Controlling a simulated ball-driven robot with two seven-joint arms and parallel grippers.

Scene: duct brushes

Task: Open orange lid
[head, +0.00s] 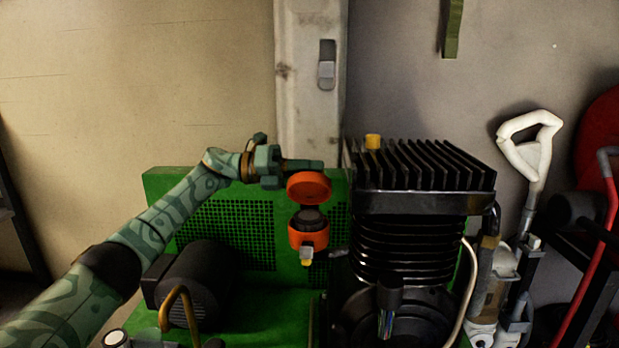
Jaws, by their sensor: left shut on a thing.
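The orange lid (309,187) is tilted up above the orange container (309,236), whose dark round opening (309,218) shows beneath it. The lid appears hinged open, with its round face toward me. My left gripper (304,165) reaches in from the left, with its fingers at the lid's upper edge. It is shut on the lid. The exact contact is partly hidden behind the lid. My right gripper is not in view.
A black finned compressor (415,235) stands close to the right of the container. A green mesh guard (228,232) is behind, with a dark motor (208,283) at lower left. A white-handled shovel (530,150) leans farther right. The space above the lid is clear.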

